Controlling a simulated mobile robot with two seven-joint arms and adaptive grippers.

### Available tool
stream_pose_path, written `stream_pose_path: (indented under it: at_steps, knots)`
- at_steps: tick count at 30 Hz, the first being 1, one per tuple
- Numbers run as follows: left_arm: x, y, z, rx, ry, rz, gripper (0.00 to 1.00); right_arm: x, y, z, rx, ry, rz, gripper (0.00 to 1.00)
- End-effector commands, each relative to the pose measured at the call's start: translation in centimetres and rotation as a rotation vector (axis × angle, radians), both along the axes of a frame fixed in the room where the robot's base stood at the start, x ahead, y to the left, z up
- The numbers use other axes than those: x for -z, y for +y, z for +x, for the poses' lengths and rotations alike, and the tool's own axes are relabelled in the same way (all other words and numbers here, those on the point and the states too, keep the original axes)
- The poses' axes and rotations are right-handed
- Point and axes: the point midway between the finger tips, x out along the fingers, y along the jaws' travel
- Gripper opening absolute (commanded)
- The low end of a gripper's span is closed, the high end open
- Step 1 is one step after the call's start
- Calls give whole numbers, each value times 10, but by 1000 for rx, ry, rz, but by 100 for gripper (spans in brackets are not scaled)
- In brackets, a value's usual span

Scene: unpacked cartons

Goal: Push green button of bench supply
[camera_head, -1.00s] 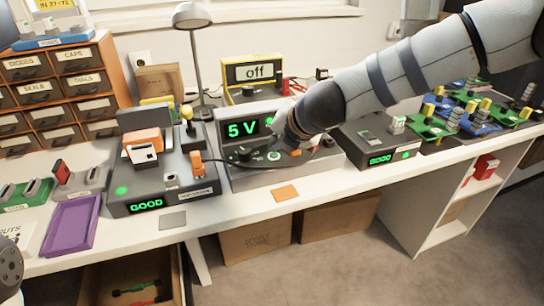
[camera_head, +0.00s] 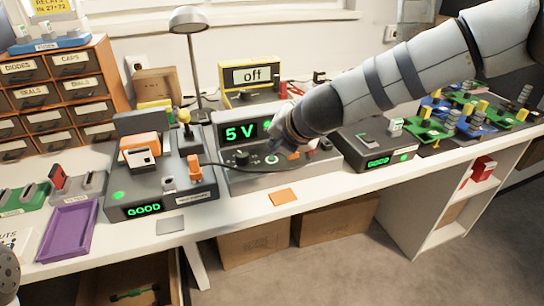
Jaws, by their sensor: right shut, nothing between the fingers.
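The bench supply (camera_head: 230,181) is a grey box on the table with a green "5 V" display (camera_head: 239,132). A round button with a green glowing ring (camera_head: 271,159) is on its front panel, beside a dark knob (camera_head: 242,157). My right gripper (camera_head: 281,141) is just above and right of the green button, in front of the display's right end. It is shut and empty. It looks very close to the panel, but I cannot tell whether it touches. My right forearm hides part of the supply's right side. My left gripper is not in view.
A test station showing "GOOD" (camera_head: 144,209) is left, another dark box (camera_head: 377,159) right. An orange card (camera_head: 283,197) lies in front. A black cable crosses toward the supply.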

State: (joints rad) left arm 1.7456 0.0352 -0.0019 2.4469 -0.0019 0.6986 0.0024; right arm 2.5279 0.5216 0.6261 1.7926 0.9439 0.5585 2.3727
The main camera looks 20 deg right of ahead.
Motion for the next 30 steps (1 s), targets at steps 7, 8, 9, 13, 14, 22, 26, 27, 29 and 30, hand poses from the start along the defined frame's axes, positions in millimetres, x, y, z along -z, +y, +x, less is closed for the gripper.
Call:
stream_pose_path:
  at_steps: [7, 8, 9, 13, 14, 22, 26, 27, 29, 30]
  knots:
    - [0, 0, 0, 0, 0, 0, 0, 0, 0, 0, 0, 0, 0, 0]
    - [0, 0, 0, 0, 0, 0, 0, 0, 0, 0, 0, 0, 0, 0]
    - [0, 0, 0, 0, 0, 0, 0, 0, 0, 0, 0, 0, 0, 0]
    - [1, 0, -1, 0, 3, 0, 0, 2, 0, 0, 0, 1, 0, 0]
    - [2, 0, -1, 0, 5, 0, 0, 4, 0, 0, 0, 2, 1, 0]
    - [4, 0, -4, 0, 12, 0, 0, 9, 0, 0, 0, 0, 0, 0]
    - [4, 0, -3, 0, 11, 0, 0, 9, 0, 0, 0, 0, 0, 0]
    - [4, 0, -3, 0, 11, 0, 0, 8, 0, 0, 0, 0, 0, 0]
    - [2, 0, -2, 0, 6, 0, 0, 6, 0, 0, 1, -1, 1, 0]
    - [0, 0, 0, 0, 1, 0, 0, 3, 0, 0, 1, -2, 1, 0]
